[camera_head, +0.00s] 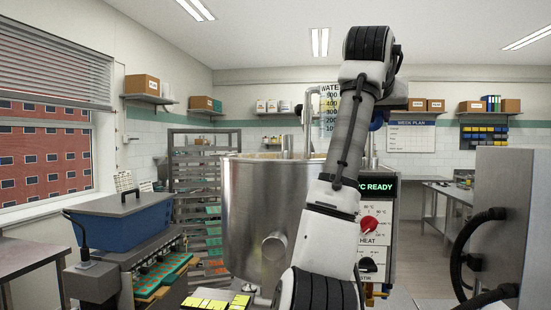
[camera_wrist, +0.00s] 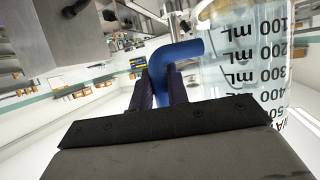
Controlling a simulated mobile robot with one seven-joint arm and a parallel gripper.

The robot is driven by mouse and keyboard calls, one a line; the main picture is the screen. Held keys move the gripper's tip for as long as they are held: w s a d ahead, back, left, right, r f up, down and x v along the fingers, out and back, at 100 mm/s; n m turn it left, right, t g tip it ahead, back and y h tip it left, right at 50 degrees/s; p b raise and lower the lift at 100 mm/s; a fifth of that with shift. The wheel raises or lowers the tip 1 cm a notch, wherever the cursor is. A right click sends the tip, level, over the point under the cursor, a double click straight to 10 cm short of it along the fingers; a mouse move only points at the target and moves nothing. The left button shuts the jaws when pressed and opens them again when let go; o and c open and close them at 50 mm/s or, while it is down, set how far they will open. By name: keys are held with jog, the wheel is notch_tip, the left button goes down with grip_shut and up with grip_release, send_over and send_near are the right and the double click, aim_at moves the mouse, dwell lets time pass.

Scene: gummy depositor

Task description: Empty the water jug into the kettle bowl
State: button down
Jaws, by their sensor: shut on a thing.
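The clear water jug (camera_head: 329,112) with a "WATER" label and mL marks is upright, above the kettle's rim in the picture. It also shows large at the right of the wrist view (camera_wrist: 245,50). My gripper (camera_wrist: 162,88) is shut on the jug's blue handle (camera_wrist: 178,55). In the head view a bit of the blue handle (camera_head: 376,122) shows beside my arm, which hides most of the gripper. The steel kettle bowl (camera_head: 255,205) stands in the middle. Its inside is hidden, and I cannot tell the jug's water level.
A control panel (camera_head: 376,215) reading "READY" is right of the kettle. A pipe (camera_head: 307,120) rises at the kettle's rim, close to the jug. A depositor with a blue hopper (camera_head: 120,222) is left, a tray rack (camera_head: 190,170) behind it. A steel cabinet (camera_head: 505,215) with black hoses stands right.

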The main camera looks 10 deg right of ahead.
jog(key=shift+w+r, duration=0.1)
jog(key=shift+r, duration=0.4)
jog(key=s+b, duration=0.4)
jog(key=s, duration=0.4)
jog(key=shift+a, duration=0.35)
jog(key=shift+s, duration=0.1)
dwell(0.3)
